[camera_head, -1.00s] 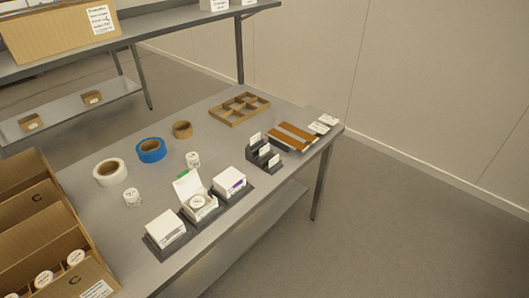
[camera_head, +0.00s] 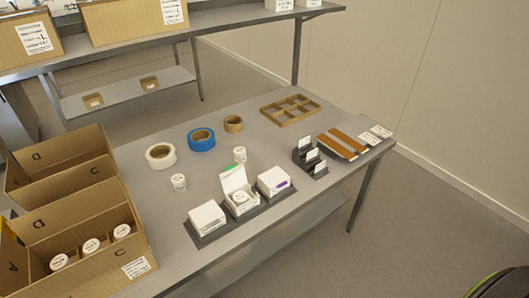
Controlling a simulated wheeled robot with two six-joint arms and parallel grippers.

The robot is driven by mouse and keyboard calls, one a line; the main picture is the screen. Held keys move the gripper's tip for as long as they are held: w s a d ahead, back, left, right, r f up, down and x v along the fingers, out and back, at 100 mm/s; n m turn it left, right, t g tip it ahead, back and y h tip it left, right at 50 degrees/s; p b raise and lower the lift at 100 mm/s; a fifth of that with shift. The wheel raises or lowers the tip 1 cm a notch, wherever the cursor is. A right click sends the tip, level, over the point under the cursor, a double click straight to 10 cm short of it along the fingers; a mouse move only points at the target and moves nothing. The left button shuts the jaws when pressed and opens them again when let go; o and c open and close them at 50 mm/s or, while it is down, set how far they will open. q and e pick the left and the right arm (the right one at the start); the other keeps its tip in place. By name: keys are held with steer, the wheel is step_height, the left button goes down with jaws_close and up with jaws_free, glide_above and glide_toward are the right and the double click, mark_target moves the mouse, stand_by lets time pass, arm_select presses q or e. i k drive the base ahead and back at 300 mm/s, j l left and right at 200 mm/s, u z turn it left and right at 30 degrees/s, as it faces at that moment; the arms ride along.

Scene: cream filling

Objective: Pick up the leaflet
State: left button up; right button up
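Small white papers that may be the leaflet stand upright in a black stepped holder (camera_head: 300,160) on the right part of the table. The nearest one (camera_head: 320,166) leans in the front slot, with another white card (camera_head: 312,153) behind it. Two flat white printed slips (camera_head: 369,138) lie at the table's right end, beside a brown board. I cannot tell which of these is the leaflet. Neither of my grippers is in view.
A black tray (camera_head: 207,239) holds three white boxes, the middle one (camera_head: 238,190) open with a round jar in it. Tape rolls, including a blue one (camera_head: 201,139), and an empty divided tray (camera_head: 291,109) stand behind. A cardboard carton (camera_head: 107,270) with white-lidded jars stands at left.

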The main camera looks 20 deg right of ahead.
mark_target(313, 153)
steer(key=i+l+u, duration=0.15)
steer(key=l+u, duration=0.3)
steer(key=l, duration=0.15)
steer(key=l+u, duration=0.45)
steer(key=l, duration=0.2)
steer(key=l+u, duration=0.45)
steer(key=l, duration=0.2)
